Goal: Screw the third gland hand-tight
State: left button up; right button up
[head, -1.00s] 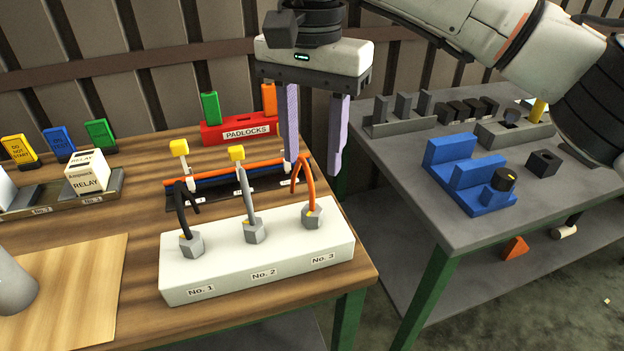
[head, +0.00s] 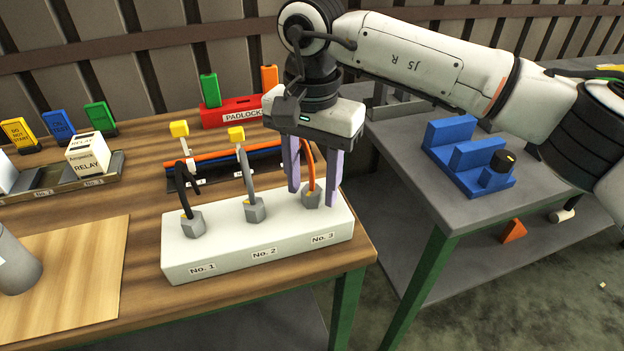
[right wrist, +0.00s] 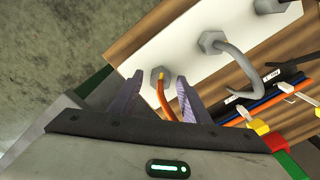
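The white block (head: 205,262) labelled No. 1, No. 2 and No. 3 sits near the front edge of the wooden table. The third gland (head: 311,198) is a grey hex nut at No. 3 with an orange cable (head: 309,165) rising from it. My right gripper (head: 312,196) is open, pointing down, with one lilac finger on each side of the orange cable and gland. In the right wrist view the third gland (right wrist: 160,74) shows between and a little beyond the fingertips, with gaps. Glands No. 1 (head: 192,225) and No. 2 (head: 255,209) hold black and grey cables. My left gripper is not in view.
A rack with loose cables (head: 225,177) lies behind the block, and a red padlock holder (head: 232,113) behind that. Relay boxes (head: 88,155) stand left. A grey table with a blue fixture (head: 470,160) stands right.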

jog(key=c, duration=1)
jog(key=shift+o, duration=0.2)
jog(key=shift+m, duration=0.3)
jog(key=m, duration=0.2)
jog(key=shift+m+b, duration=0.35)
jog(key=shift+m, duration=0.05)
jog(key=m, duration=0.4)
jog(key=shift+m+b, duration=0.3)
jog(key=shift+b, duration=0.05)
jog(key=m, duration=0.4)
jog(key=shift+r+m+b, duration=0.1)
jog(key=shift+m+b, duration=0.3)
jog(key=shift+m, duration=1)
